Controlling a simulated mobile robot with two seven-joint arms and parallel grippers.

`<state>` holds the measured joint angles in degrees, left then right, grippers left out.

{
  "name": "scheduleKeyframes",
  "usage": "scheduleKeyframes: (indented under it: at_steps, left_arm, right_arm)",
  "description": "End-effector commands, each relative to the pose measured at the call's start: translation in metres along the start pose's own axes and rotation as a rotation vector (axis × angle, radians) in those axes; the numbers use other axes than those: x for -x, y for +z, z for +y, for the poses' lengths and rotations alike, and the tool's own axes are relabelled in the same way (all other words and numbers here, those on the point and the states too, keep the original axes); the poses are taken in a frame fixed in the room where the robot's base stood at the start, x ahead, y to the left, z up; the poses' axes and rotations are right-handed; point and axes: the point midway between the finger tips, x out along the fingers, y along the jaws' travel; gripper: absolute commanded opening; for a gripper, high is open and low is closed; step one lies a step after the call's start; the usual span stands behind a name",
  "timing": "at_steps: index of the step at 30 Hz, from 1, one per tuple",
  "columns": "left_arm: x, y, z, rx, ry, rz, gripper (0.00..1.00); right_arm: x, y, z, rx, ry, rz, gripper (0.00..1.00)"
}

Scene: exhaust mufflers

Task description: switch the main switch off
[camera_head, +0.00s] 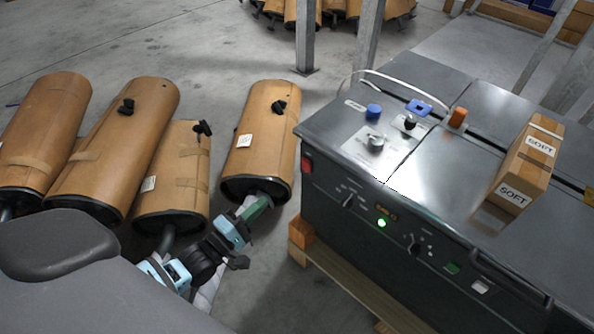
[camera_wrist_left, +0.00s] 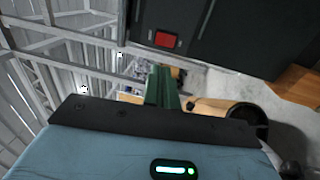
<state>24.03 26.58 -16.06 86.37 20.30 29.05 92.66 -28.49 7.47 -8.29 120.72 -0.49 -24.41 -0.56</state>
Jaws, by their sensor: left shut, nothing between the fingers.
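The dark grey machine (camera_head: 350,245) stands at the right. Its front panel has a red switch (camera_head: 307,163) at the left end, a black rotary knob (camera_head: 348,201), a lit green lamp (camera_head: 381,223) and a second knob (camera_head: 414,249). Which of these is the main switch I cannot tell from labels. The red switch also shows in the left wrist view (camera_wrist_left: 166,40). My left gripper (camera_head: 262,202) is shut and empty, its green fingers left of and below the red switch, apart from the panel. The fingers also show in the wrist view (camera_wrist_left: 162,88). My right gripper is out of view.
A wooden pallet (camera_head: 350,285) lies under the machine. A box marked SOFT (camera_head: 529,165) is on its top. Floor shows between gripper and machine.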

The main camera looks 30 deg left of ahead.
Motion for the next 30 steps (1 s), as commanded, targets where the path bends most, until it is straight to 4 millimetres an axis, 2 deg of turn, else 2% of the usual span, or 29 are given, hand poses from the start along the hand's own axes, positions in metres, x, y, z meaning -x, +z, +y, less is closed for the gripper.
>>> scheduleKeyframes:
  at_steps: [7,21,30]
  left_arm:
    - [-0.024,0.0,0.0,-0.001,0.002,0.001,0.0]
    - [-0.109,0.0,-0.001,-0.001,0.001,0.001,0.0]
    - [-0.137,0.001,-0.001,-0.001,-0.001,0.0,0.0]
  right_arm:
    - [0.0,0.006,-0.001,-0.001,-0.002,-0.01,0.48]
    - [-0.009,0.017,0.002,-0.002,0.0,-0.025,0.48]
    - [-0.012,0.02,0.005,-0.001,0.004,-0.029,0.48]
